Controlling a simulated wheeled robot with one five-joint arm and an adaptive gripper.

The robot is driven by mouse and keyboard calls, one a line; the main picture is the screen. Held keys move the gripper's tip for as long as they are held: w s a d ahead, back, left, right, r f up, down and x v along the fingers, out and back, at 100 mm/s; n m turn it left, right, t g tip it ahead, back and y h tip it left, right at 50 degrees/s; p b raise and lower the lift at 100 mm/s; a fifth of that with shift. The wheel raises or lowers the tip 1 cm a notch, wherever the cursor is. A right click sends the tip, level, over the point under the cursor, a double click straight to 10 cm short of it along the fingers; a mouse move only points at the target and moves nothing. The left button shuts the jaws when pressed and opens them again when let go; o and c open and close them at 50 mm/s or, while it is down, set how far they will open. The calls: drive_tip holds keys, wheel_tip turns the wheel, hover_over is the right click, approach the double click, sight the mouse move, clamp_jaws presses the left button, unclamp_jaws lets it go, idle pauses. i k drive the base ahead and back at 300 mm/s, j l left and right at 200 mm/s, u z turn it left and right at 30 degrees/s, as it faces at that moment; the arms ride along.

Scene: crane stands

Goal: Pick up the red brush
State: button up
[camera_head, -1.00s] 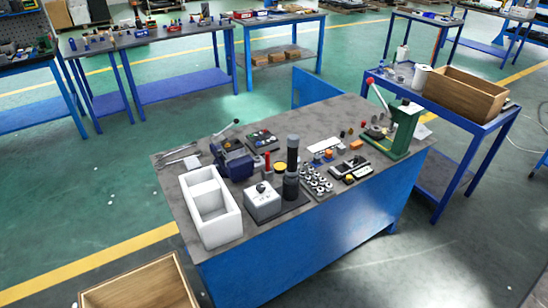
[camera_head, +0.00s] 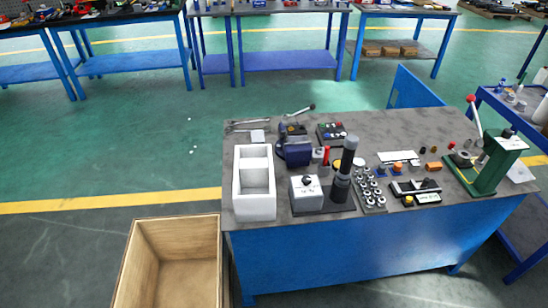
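I cannot make out a thing that is clearly a brush. A small upright red item (camera_head: 326,156) stands on the grey workbench top (camera_head: 430,121), between a dark blue vise (camera_head: 294,152) and a dark upright cylinder (camera_head: 343,172). It is too small to tell whether it is the brush, and its lower part is partly hidden. My gripper is not in view.
A white two-compartment box (camera_head: 254,205) stands at the bench's left end, beside a white-grey block (camera_head: 306,194). A green press (camera_head: 493,165) with a red-knobbed lever stands at the right. An open wooden crate (camera_head: 135,264) is at the lower left.

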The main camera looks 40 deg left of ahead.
sight(327, 155)
drive_tip(key=i+u, duration=0.1)
drive_tip(key=u, duration=0.4)
drive_tip(key=i+u, duration=0.15)
drive_tip(key=u, duration=0.3)
drive_tip(key=i+l+u, duration=0.1)
drive_tip(key=u, duration=0.4)
drive_tip(key=l+u, duration=0.2)
drive_tip(key=u, duration=0.3)
drive_tip(key=i+l+u, duration=0.1)
drive_tip(key=u, duration=0.4)
drive_tip(key=i+l+u, duration=0.3)
drive_tip(key=u, duration=0.15)
drive_tip(key=i+l+u, duration=0.15)
drive_tip(key=u, duration=0.35)
drive_tip(key=i+l+u, duration=0.1)
drive_tip(key=l+u, duration=0.35)
